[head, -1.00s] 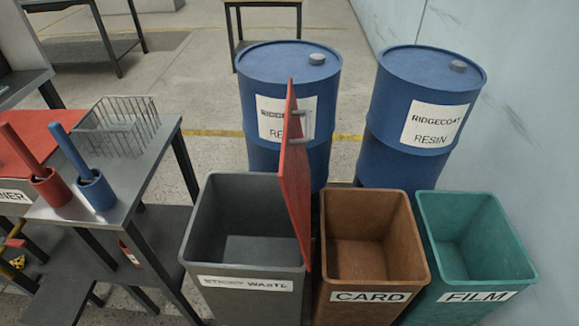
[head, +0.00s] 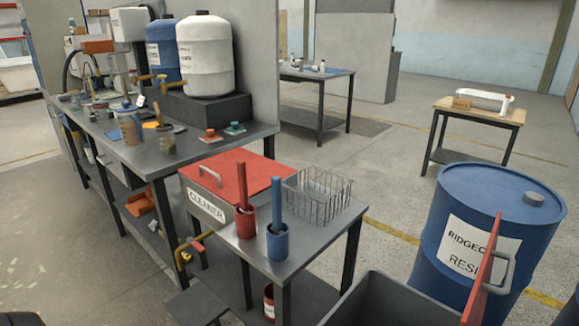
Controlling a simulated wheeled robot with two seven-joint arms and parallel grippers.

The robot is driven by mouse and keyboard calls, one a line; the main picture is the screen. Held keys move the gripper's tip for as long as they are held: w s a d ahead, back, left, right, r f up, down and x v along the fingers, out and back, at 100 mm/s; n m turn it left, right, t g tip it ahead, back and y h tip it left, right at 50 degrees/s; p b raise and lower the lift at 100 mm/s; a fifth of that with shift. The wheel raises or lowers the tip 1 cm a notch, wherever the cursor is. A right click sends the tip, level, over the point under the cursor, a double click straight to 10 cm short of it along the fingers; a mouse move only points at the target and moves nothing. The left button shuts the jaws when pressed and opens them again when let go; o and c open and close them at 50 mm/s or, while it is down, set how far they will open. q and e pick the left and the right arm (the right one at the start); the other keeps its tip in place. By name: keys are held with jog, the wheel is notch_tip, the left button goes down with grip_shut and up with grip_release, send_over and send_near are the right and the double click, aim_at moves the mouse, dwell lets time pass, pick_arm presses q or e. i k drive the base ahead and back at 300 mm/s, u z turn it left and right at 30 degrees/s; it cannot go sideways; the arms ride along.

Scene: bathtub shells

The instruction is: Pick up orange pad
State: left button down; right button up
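A small orange-red pad with a knob-like top (head: 210,136) lies near the right end of the long grey workbench (head: 190,150) in the head view. A similar teal pad (head: 235,129) lies just to its right. Neither of my grippers shows in this view, and nothing is seen touching the pads.
A grey bin (head: 375,303) and blue drum (head: 455,235) stand right. Left floor is open.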

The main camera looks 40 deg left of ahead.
aim_at(211, 138)
jog(key=u, duration=3.45)
jog(key=i, duration=4.9)
jog(key=z, duration=3.45)
